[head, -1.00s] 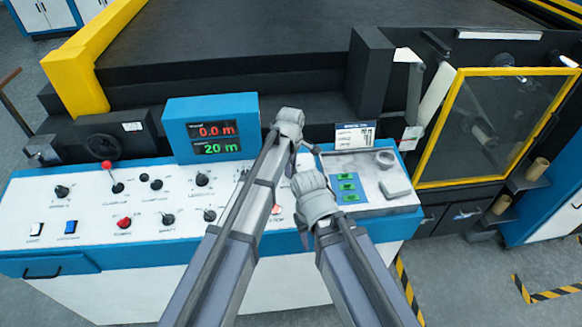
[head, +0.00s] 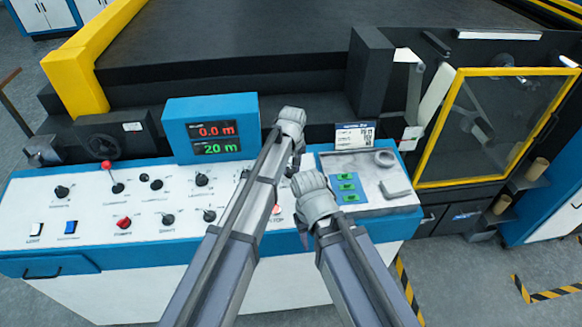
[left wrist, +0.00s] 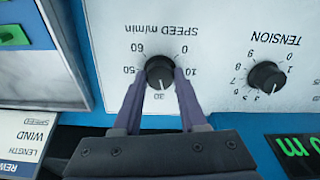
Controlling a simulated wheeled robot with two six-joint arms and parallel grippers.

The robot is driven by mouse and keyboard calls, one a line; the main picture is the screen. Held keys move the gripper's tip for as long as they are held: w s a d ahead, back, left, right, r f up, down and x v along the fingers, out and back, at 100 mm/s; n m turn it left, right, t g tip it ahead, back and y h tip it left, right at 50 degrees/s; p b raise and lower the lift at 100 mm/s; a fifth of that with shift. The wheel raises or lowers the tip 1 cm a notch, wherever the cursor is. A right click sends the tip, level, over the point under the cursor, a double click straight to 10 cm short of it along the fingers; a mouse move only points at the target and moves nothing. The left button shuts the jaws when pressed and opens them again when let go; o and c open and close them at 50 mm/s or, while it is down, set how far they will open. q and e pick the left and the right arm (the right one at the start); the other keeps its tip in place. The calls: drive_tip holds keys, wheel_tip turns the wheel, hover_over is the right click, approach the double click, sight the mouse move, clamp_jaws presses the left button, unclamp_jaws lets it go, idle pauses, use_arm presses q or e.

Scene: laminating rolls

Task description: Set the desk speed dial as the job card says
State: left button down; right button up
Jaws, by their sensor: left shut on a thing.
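In the left wrist view, my left gripper (left wrist: 160,84) is shut on the black speed dial (left wrist: 160,68), one finger at each side. The picture is upside down. The dial's scale is labelled SPEED m/min, and its white pointer is at about 30. In the head view my left arm (head: 262,175) covers the dial and the fingertips. The job card (head: 355,136) stands at the back of the tray. Part of it shows in the left wrist view (left wrist: 28,140) with WIND and LENGTH lines; its values are not readable.
The tension dial (left wrist: 266,77) is beside the speed dial. A blue display box (head: 212,128) reads 0.0 m and 20 m. Green pieces (head: 347,187) lie in the tray to the right. More knobs and switches (head: 123,222) fill the desk's left side.

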use_arm(q)
drive_tip(key=m, duration=0.5)
drive_tip(key=shift+m, duration=0.3)
drive_tip(key=m, duration=1)
drive_tip(key=shift+m, duration=0.4)
drive_tip(key=shift+s+m, duration=0.1)
drive_tip(key=shift+m, duration=2.1)
drive_tip(key=shift+c, duration=2.2)
unclamp_jaws()
